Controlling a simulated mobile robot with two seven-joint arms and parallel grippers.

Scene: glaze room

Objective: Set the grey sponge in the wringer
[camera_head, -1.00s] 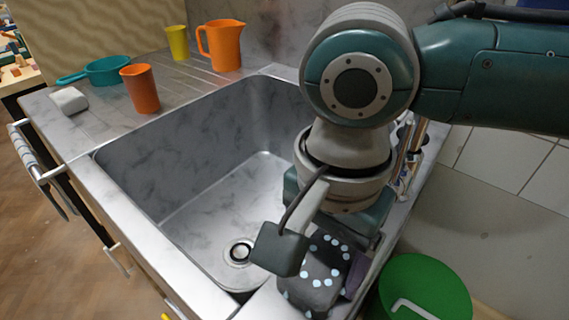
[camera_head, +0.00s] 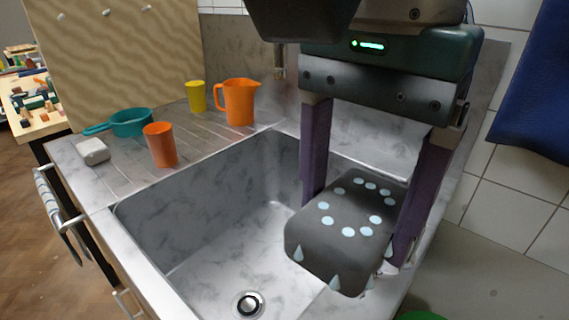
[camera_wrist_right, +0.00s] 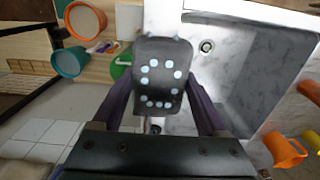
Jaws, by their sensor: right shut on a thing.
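The grey sponge (camera_head: 345,230) is a dark grey block with pale blue dots on top and pale drop shapes along its lower edge. My right gripper (camera_head: 365,225) is shut on it, one purple finger on each side, and holds it up over the right side of the sink. In the right wrist view the sponge (camera_wrist_right: 158,75) sits between the fingertips (camera_wrist_right: 160,90). I cannot make out a wringer for certain. A green rim (camera_head: 422,316) shows at the bottom edge, and a green thing (camera_wrist_right: 120,66) shows beside the sponge in the wrist view. My left gripper is not in view.
The steel sink (camera_head: 225,225) is empty, with a drain (camera_head: 248,304). A blue cloth (camera_head: 535,100) hangs at right.

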